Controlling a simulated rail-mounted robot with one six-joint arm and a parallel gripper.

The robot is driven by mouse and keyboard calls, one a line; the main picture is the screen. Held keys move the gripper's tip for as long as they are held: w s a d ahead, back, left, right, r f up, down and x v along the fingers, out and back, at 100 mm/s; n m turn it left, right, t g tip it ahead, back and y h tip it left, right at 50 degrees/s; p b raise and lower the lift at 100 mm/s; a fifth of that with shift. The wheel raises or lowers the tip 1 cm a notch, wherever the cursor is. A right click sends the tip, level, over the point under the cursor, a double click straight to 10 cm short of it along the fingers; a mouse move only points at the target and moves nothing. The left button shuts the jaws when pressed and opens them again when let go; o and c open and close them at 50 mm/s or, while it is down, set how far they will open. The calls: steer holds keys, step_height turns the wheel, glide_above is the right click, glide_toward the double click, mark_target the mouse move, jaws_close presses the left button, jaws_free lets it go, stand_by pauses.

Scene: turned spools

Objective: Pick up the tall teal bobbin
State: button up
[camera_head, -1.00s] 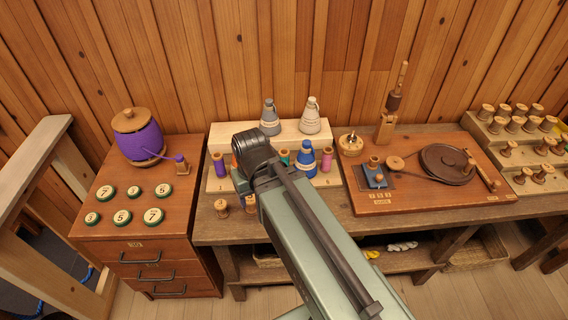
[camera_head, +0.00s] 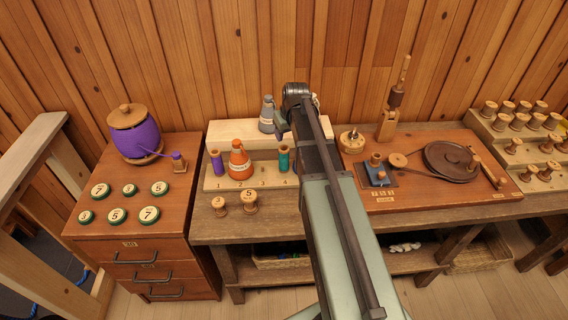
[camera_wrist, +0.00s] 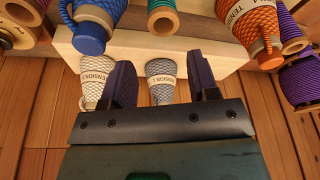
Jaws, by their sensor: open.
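The tall teal bobbin (camera_head: 284,158) stands upright at the right part of the numbered stand, left of my arm in the head view. In the wrist view its teal winding and wooden end (camera_wrist: 162,20) show at the top centre. My gripper (camera_wrist: 160,62) is open, with two dark fingers apart and nothing held between them. In the head view my gripper (camera_head: 282,121) is above the back of the stand, behind the bobbin and apart from it; the arm hides part of it.
An orange cone (camera_head: 240,162) and purple spool (camera_head: 216,160) stand left of the bobbin. A blue cone (camera_wrist: 88,34) is close to it in the wrist view. Grey (camera_head: 267,116) and white (camera_wrist: 97,80) cones stand on the raised step (camera_head: 231,134). The plank wall is close behind.

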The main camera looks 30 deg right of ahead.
mark_target(283, 152)
steer(key=b+x, duration=0.7)
steer(key=s+b+x, duration=0.1)
steer(key=b+x, duration=0.3)
steer(key=shift+a+f, duration=0.1)
steer(key=shift+a, duration=0.2)
steer(key=shift+r, duration=0.25)
steer(key=c, duration=0.7)
steer(key=shift+r+p, duration=0.15)
steer(key=shift+p, duration=0.25)
